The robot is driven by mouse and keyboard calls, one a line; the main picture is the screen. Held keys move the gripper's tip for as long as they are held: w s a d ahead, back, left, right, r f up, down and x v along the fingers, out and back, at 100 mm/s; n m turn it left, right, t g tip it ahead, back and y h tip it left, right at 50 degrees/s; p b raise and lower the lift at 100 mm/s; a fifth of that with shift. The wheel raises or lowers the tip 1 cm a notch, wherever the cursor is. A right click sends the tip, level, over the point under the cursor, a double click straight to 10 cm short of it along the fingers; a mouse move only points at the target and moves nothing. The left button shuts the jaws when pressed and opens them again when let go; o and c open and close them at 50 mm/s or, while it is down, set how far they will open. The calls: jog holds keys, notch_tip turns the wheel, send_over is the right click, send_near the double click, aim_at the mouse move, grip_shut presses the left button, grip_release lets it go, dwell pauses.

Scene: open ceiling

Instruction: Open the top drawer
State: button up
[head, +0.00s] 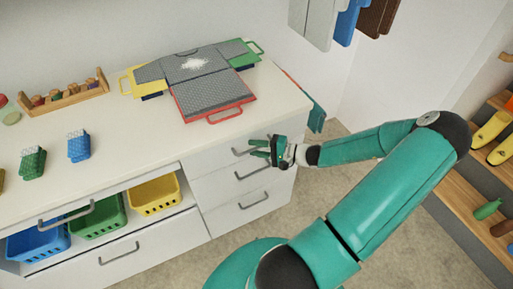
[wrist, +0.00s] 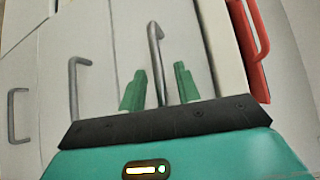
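The top drawer (head: 213,163) is the uppermost of three white drawers at the right end of the counter, and its front looks flush. Its grey bar handle (head: 239,152) is partly behind my gripper (head: 262,149). In the wrist view the handle (wrist: 156,50) lines up between the two green fingertips of my gripper (wrist: 158,82). The fingers are apart, with a gap on each side of the handle. I cannot tell from depth whether the fingertips reach past the bar.
The middle drawer handle (head: 252,172) and lower drawer handle (head: 254,200) are below. A red-edged board (head: 212,95) lies on the counter above. Colored baskets, including a yellow one (head: 154,195), sit in a shelf to the left. The floor (head: 335,215) beside the cabinet is bare.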

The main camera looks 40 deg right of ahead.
jog(key=shift+w, duration=0.15)
grip_shut()
jog(key=shift+s, duration=0.25)
